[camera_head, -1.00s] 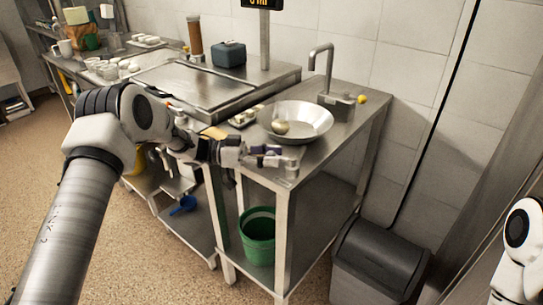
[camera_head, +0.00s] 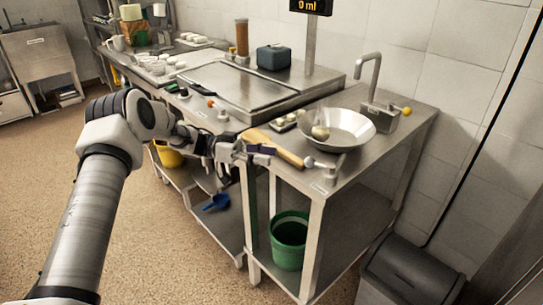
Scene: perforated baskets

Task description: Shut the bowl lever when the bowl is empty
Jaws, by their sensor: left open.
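The wide metal bowl (camera_head: 355,126) sits on the steel stand at the right. A round beige thing (camera_head: 320,132) shows at its left inner side; I cannot tell whether it lies in the bowl or is part of it. A small metal fitting (camera_head: 331,172), perhaps the bowl lever, stands at the stand's front edge below the bowl; its setting is unclear. My left gripper (camera_head: 262,155) is open, at the stand's front left edge, left of the fitting and apart from it. It overlaps a wooden-handled tool (camera_head: 278,148) in the picture; contact is unclear. My right gripper is out of view.
A tap (camera_head: 370,80) with a yellow knob (camera_head: 406,111) stands behind the bowl. A display (camera_head: 311,6) reads "0 ml". A green bucket (camera_head: 289,240) is on the lower shelf. A dark bin (camera_head: 411,270) stands at the right. Floor at left is clear.

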